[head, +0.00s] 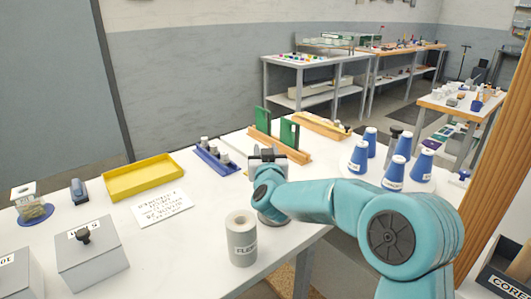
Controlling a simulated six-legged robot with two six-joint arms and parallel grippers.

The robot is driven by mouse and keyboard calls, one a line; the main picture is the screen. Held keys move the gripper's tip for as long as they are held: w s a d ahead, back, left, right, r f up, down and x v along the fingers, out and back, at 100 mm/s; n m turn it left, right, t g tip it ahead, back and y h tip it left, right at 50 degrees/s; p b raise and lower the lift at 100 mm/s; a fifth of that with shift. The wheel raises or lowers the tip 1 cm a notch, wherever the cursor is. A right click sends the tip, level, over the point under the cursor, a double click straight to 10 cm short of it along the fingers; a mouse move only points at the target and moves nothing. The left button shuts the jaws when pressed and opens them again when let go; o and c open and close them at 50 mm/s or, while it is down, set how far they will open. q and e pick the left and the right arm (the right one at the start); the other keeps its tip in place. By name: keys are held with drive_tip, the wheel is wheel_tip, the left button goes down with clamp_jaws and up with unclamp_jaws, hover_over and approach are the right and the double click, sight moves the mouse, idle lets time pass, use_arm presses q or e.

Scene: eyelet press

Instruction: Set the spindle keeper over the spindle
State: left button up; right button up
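My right arm reaches in from the right, and its gripper (268,160) is over the middle of the white table, near the blue rack. The wrist hides much of it, so I cannot tell whether its fingers are open or hold anything. My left gripper is not in view. I cannot pick out the spindle keeper or the spindle for certain. A small stand (34,212) with a blue base and a pale block on top is at the far left. The blue rack (215,163) holds several short grey cylinders.
A yellow tray (143,177), a written card (162,208) and a grey lidded box (91,258) with a black knob lie at left. Wooden stands with green panels (289,133) are behind my gripper. Several blue cones (359,157) stand at right, beyond my arm.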

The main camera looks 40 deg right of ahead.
drive_tip(key=shift+o, duration=0.6)
drive_tip(key=v, duration=1.6)
drive_tip(key=shift+s+b, duration=0.2)
drive_tip(key=shift+b, duration=0.2)
